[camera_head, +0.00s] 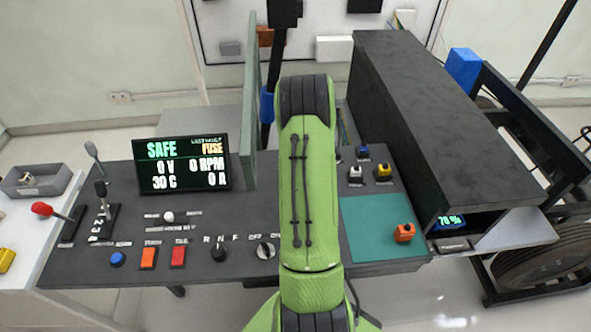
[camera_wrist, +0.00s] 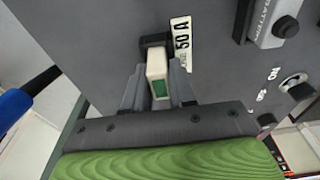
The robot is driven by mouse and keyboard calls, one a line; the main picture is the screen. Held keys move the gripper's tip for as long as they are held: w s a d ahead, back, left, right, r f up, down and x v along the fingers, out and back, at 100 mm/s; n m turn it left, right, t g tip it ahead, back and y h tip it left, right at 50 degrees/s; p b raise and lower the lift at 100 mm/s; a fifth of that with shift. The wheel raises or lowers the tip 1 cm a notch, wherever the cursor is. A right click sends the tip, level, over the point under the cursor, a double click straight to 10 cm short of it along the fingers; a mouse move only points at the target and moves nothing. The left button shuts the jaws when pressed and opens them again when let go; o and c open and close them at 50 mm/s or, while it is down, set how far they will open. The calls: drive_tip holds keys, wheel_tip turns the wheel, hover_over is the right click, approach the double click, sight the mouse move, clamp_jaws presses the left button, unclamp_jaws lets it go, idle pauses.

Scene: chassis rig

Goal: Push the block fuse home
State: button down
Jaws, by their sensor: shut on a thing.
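The block fuse (camera_wrist: 156,68) shows in the wrist view as a pale block with a green patch on its near end. My gripper (camera_wrist: 157,88) is shut on it, with one grey finger on each side. The far end of the fuse meets a black holder (camera_wrist: 154,41) on a dark grey panel, beside a white "50 A" label (camera_wrist: 181,44). I cannot tell how deep the fuse sits in the holder. In the head view my green arm hides the gripper and the fuse.
The console (camera_head: 110,226) carries switches and knobs. A display (camera_head: 182,163) reads SAFE, FUSE, 0 V. A green upright panel (camera_head: 250,90) stands left of my arm, and a large black box (camera_head: 440,120) stands right.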

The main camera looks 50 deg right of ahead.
drive_tip(key=shift+f, duration=0.2)
drive_tip(key=c, duration=0.8)
unclamp_jaws()
drive_tip(key=shift+c, duration=0.2)
wheel_tip(320, 180, up, 16)
drive_tip(key=s+d+p, duration=0.1)
drive_tip(key=p, duration=0.1)
drive_tip(key=shift+s+f+p, duration=0.15)
drive_tip(key=shift+s+p, duration=0.1)
drive_tip(key=shift+p, duration=0.15)
drive_tip(key=shift+d, duration=0.1)
